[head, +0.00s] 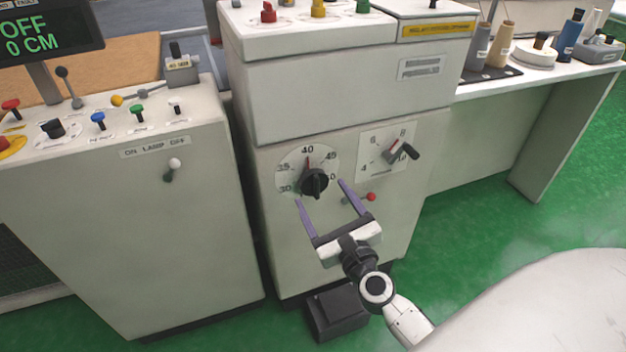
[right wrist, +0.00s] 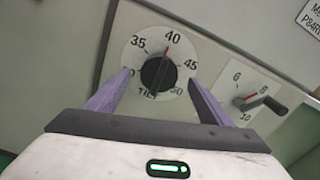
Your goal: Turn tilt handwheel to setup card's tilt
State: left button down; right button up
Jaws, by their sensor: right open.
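The tilt handwheel (head: 314,182) is a black knob on a white dial on the front of the pale machine cabinet. In the right wrist view the tilt handwheel (right wrist: 158,74) has numbers from 30 to 50 around it and "TILT" below. A red pointer (right wrist: 167,51) stands close to 40. My right gripper (head: 320,192) is open, its purple fingers pointing up at the dial. In the right wrist view the fingers of my right gripper (right wrist: 160,78) appear on both sides of the knob; I cannot tell whether they touch. I cannot make out a setup card. My left gripper is not in view.
A second dial (head: 390,150) with a black crank sits right of the handwheel. A small red-ended lever (head: 370,197) is just right of the fingers. A control cabinet (head: 120,215) with switches stands at left. A table (head: 545,75) with thread spools is at right.

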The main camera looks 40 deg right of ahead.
aim_at(317, 188)
jog(key=x, duration=0.7)
jog(key=c, duration=1.1)
